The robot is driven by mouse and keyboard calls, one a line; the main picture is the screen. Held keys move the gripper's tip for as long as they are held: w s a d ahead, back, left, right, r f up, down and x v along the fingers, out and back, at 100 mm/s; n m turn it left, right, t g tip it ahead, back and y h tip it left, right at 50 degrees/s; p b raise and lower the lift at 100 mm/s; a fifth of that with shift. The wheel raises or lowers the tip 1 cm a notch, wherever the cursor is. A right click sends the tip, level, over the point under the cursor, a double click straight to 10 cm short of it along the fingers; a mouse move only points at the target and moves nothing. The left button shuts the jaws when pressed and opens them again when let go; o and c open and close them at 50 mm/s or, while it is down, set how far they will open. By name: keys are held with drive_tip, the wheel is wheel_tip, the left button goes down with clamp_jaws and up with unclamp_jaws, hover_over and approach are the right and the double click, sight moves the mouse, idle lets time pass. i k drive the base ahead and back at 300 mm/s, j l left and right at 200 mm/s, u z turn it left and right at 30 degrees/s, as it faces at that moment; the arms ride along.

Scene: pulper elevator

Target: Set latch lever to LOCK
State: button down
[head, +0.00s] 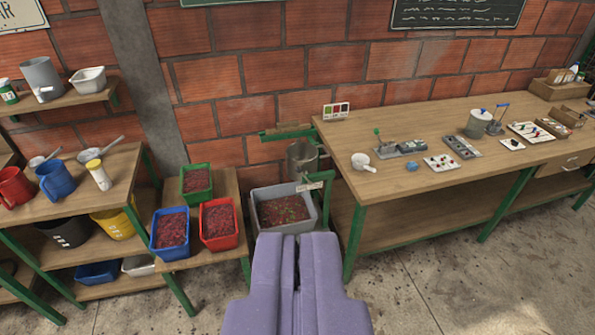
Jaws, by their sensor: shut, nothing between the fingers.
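My gripper (297,240), with two thick purple fingers, points forward from the bottom middle in the head view. It is shut and empty, in front of the grey crate and apart from the long bench. A small lever with a green knob (377,132) stands upright near the bench's left end, beside a dark grey block. A blue-handled upright device (497,118) stands farther right on the bench. I cannot tell which of these, if either, is the latch lever. No LOCK marking is readable.
The long wooden bench (400,184) with green legs fills the right side. Green, blue and red bins stand on a low table at left. Concrete floor (430,290) is open at lower right.

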sight(299, 169)
drive_tip(key=i+u, duration=0.2)
drive_tip(key=i, duration=0.3)
drive_tip(key=i+l+u, duration=0.2)
drive_tip(key=i, duration=0.3)
drive_tip(key=i+u, duration=0.15)
drive_tip(key=i, duration=0.4)
drive_tip(key=i+l+u, duration=0.2)
drive_tip(key=i, duration=0.25)
drive_tip(key=i+l+u, duration=0.2)
drive_tip(key=i+l, duration=0.15)
drive_tip(key=i, duration=0.15)
